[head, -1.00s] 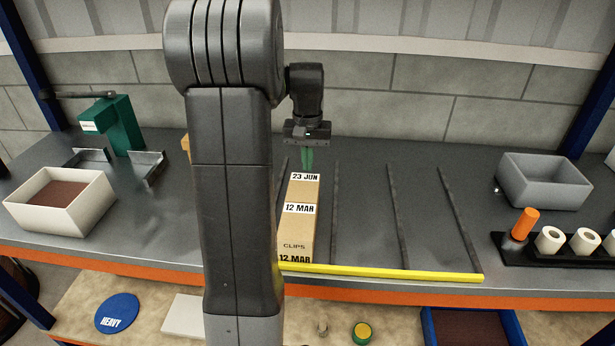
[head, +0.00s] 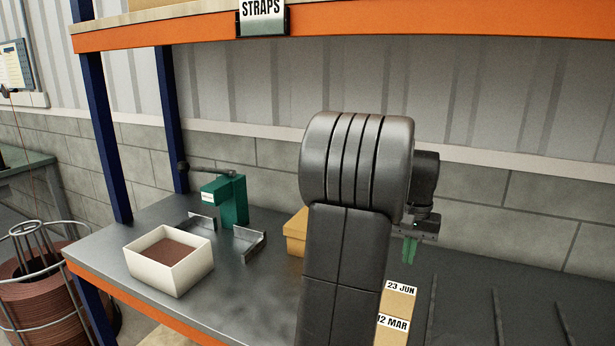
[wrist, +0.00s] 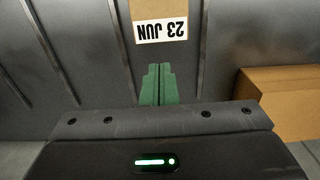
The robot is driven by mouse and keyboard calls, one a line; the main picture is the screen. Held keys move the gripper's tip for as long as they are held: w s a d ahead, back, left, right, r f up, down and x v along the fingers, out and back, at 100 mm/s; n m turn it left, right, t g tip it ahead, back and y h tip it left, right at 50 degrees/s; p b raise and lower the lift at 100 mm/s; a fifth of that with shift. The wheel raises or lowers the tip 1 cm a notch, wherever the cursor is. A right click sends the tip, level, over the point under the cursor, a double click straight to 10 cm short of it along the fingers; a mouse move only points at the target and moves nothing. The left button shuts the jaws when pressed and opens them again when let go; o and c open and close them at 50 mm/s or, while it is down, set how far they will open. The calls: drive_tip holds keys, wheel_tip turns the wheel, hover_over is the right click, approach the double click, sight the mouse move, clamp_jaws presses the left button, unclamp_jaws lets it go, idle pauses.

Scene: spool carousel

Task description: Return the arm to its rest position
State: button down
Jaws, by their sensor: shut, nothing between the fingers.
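My gripper (head: 410,250) shows at the right of my arm in the head view, pointing down above the bench. Its green fingers are together and hold nothing; they also show in the wrist view (wrist: 158,86). A cardboard box labelled "23 JUN" (head: 398,301) stands just below and in front of the gripper, apart from it as far as I can tell. The same box (wrist: 158,10) is at the top of the wrist view, beyond the fingertips. My arm hides part of the bench and the box's left side.
A second cardboard box (head: 295,232) sits left of my arm; it also shows in the wrist view (wrist: 282,100). A white bin (head: 170,262) and a green press-like device (head: 232,200) stand on the bench (head: 235,305). An orange shelf beam (head: 390,27) crosses overhead.

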sight(402, 292)
wheel_tip(402, 292, down, 13)
drive_tip(key=shift+r, duration=0.15)
drive_tip(key=shift+w+d+r, duration=0.1)
drive_tip(key=shift+w+d, duration=0.05)
drive_tip(key=shift+w, duration=0.1)
